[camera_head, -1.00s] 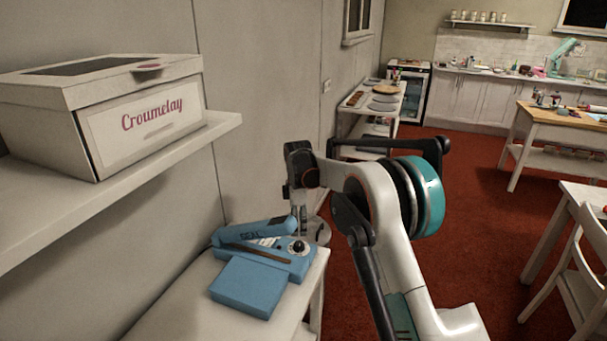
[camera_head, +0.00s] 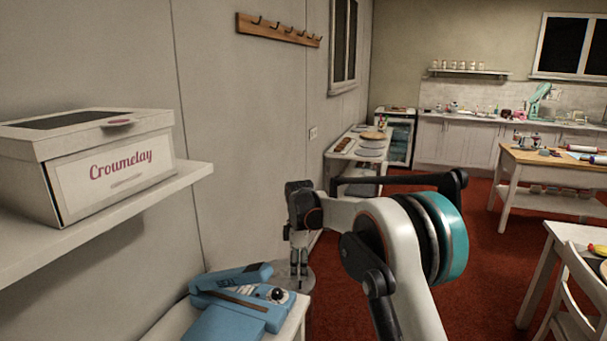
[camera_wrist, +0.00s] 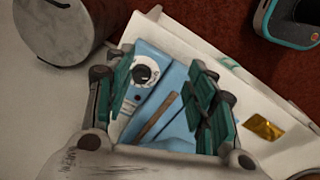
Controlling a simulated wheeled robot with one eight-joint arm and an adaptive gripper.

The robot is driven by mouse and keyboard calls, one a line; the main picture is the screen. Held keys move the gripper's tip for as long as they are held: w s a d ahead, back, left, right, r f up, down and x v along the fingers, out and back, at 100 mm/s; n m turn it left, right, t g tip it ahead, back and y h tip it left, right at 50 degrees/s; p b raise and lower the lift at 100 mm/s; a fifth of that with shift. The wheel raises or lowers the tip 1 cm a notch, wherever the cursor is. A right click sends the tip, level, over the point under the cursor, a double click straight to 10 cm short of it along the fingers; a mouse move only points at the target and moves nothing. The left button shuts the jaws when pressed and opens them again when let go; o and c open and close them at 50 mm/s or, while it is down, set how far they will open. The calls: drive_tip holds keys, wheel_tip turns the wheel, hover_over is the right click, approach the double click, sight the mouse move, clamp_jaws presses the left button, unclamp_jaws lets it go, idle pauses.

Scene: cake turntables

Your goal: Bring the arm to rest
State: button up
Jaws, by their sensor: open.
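My gripper (camera_wrist: 160,105) shows in the wrist view with its two green-padded fingers spread apart and nothing between the pads. Below and beyond the fingers lies the blue sealer (camera_wrist: 150,75), with its white-ringed dial and brown strip. In the head view, my arm reaches forward and bends down at the wrist, and my gripper (camera_head: 298,262) hangs just behind and to the right of the sealer (camera_head: 235,298). The sealer sits on a white table (camera_head: 294,328) by the wall. My arm is raised at the elbow.
A white shelf (camera_head: 190,181) on the left holds a white "Croumelay" box (camera_head: 110,165). A grey metal cylinder (camera_wrist: 65,28) stands near the gripper. A side table (camera_head: 345,155) with plates, a wooden worktable (camera_head: 545,160) and a chair (camera_head: 578,285) stand farther off. Red floor is open between them.

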drive_tip(key=s+d+r+m+t, duration=0.2)
drive_tip(key=s+d+r+m, duration=0.2)
drive_tip(key=s+d+r, duration=0.45)
drive_tip(key=s+d+r+m+t, duration=0.1)
drive_tip(key=s+d+r+m, duration=0.4)
drive_tip(key=s+r, duration=0.55)
drive_tip(key=s+d+f+m+t, duration=0.2)
drive_tip(key=s+d+m, duration=0.2)
drive_tip(key=s, duration=0.8)
drive_tip(key=s+d+f+m+t, duration=0.1)
drive_tip(key=s+d+f+m, duration=0.2)
drive_tip(key=s, duration=0.8)
drive_tip(key=shift+s+d+f+m+t, duration=0.2)
drive_tip(key=shift+s+d+m+t, duration=0.2)
drive_tip(key=shift+m, duration=0.3)
